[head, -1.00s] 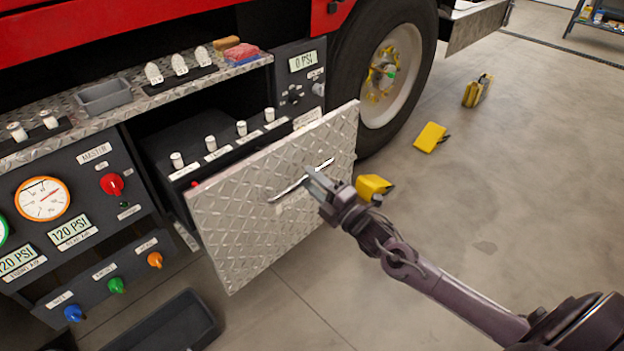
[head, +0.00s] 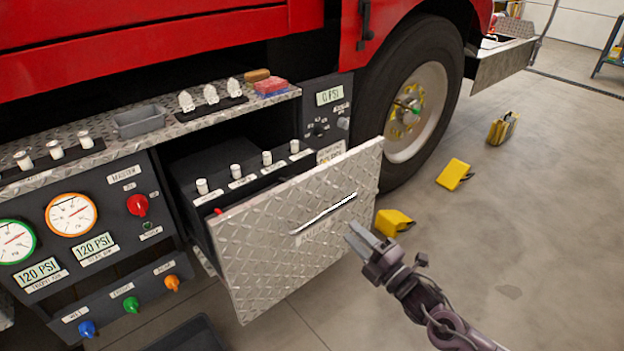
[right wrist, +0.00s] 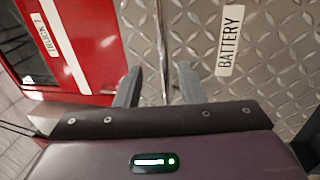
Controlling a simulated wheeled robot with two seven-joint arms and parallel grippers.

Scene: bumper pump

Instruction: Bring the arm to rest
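My right gripper (head: 356,236) is in front of the diamond-plate drawer front (head: 250,262), just right of and below its bar handle (head: 323,214). In the right wrist view its two fingers (right wrist: 159,84) stand apart with nothing held between them. The handle (right wrist: 160,40) shows as a thin bar beyond the fingertips, in line with the gap. The drawer stands pulled out from the truck's side, and a BATTERY label (right wrist: 230,40) is on its front. My left gripper is not in view.
A control panel with gauges (head: 71,214) and coloured knobs is at the left. Above the drawer a ledge holds a grey tray (head: 139,121). Yellow blocks (head: 393,222) (head: 454,174) lie on the floor near the wheel (head: 415,110).

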